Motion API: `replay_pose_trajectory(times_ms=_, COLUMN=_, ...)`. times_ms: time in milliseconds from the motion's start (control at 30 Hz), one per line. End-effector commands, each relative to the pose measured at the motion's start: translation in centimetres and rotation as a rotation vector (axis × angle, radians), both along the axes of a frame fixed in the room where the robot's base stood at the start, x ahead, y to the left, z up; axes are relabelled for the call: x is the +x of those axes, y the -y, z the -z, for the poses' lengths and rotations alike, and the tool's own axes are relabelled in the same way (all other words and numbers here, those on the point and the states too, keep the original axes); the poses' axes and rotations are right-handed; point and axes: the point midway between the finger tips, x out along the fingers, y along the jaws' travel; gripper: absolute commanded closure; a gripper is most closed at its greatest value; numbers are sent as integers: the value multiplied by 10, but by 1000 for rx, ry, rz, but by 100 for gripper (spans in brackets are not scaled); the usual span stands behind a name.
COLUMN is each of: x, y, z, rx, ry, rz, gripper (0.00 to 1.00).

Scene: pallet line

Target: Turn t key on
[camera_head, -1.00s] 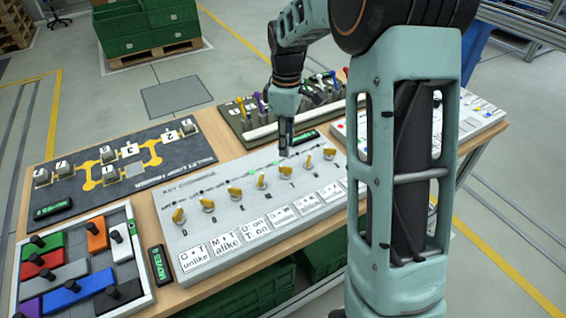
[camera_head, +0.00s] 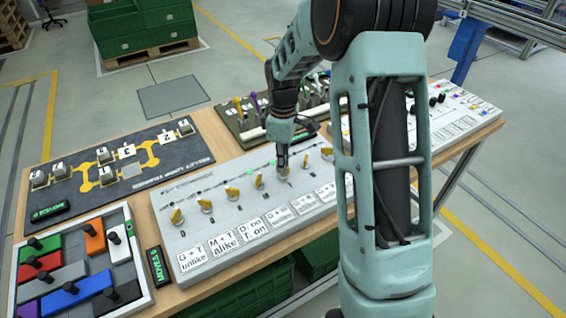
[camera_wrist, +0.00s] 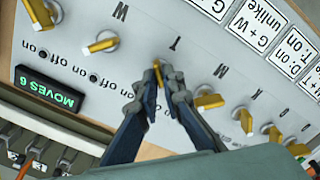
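The grey key panel (camera_head: 185,245) lies on the table with a row of yellow keys. The T key (camera_wrist: 157,70) stands beside the letter T in the wrist view. My gripper (camera_wrist: 158,73) is down at the panel, with its two fingers close together on either side of the T key's yellow handle. They appear shut on it and hide most of it. In the head view, my gripper (camera_head: 283,170) reaches the panel's row of keys from above. The neighbouring keys show on both sides, one on the left (camera_wrist: 101,46) and one on the right (camera_wrist: 208,101).
A MOVES display (camera_wrist: 50,90) reading 6 stands beside the panel. Printed rule cards (camera_head: 222,243) line the panel's front edge. A dark track board (camera_head: 110,165), a tray of coloured blocks (camera_head: 140,285) and a rack of coloured levers (camera_head: 235,130) stand close by.

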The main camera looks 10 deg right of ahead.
Motion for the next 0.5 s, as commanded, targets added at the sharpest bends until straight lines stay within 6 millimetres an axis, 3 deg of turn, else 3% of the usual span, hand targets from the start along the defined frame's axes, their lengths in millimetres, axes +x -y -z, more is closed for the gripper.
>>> replay_pose_trajectory(times_ms=500, x=0, y=0, z=0, rx=1, ry=0, rz=42, gripper=100)
